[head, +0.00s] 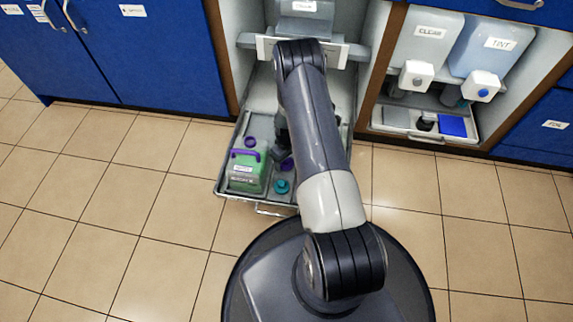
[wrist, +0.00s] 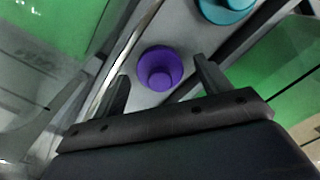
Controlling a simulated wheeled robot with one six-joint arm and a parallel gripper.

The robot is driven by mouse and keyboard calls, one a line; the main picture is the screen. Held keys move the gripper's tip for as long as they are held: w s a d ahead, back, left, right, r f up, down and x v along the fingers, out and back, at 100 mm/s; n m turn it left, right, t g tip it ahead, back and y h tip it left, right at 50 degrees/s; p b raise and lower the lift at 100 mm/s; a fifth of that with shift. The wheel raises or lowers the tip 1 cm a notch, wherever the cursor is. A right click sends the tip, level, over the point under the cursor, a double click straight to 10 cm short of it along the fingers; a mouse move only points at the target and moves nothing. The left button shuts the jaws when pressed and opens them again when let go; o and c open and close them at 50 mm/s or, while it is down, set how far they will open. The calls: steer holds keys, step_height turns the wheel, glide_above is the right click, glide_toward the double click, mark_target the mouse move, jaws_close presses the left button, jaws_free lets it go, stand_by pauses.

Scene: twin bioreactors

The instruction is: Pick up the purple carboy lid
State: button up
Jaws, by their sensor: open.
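The purple carboy lid (wrist: 160,68) is round with a raised knob and lies on a grey surface in the wrist view. In the head view a purple lid (head: 287,165) shows beside my arm, partly hidden by it. My gripper (wrist: 161,67) is open, with one finger on each side of the lid in the picture. The lid appears beyond the fingertips; I cannot tell whether they touch it. In the head view my gripper is mostly hidden behind my arm. A green carboy (head: 246,171) with a purple top stands on the pulled-out tray (head: 226,150).
A teal lid (head: 281,186) lies near the purple lid; it also shows in the wrist view (wrist: 228,8). The tray has raised edges and a front handle (head: 272,210). Cabinet walls flank the bay. The right bay holds two jugs (head: 430,40). The tiled floor at left is clear.

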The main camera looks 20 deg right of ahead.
steer(key=shift+f, duration=0.2)
steer(key=c, duration=1)
steer(key=shift+o, duration=0.2)
